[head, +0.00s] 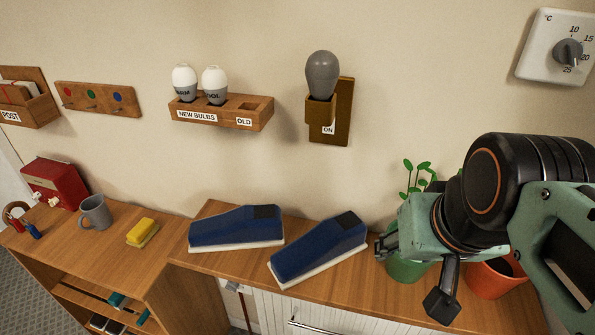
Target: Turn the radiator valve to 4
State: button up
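A white ribbed radiator (275,312) shows below the wooden shelf. A small pale fitting (233,287) at its left end, just under the shelf edge, may be the valve. It is mostly hidden, and no numbers or setting can be read on it. My gripper (413,274) is at the right, well away from that fitting. Its dark fingertips are spread apart and nothing shows held between them. It overlaps a green plant pot (406,268) in the picture; whether they touch cannot be told.
Two blue-topped wedge blocks (237,227) (318,247) lie on the shelf (206,262). An orange pot (490,281) is behind my arm. A wall dial (567,52) is upper right. A mug (95,212) and yellow sponge (142,231) stand left.

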aim_at(232, 286)
jog(key=u, duration=1.15)
jog(key=j, duration=0.1)
jog(key=i+z, duration=0.1)
jog(key=z, duration=0.3)
jog(key=k+l+z, duration=0.1)
jog(key=z, duration=0.7)
jog(key=j+u, duration=0.25)
jog(key=u, duration=0.2)
jog(key=j+u, duration=0.3)
jog(key=u, duration=0.15)
jog(key=j+u, duration=0.3)
jog(key=u, duration=0.15)
jog(key=i+l+u, duration=0.1)
jog(key=u, duration=0.2)
jog(key=i+l+z, duration=0.1)
jog(key=l+z, duration=0.2)
jog(key=l, duration=0.4)
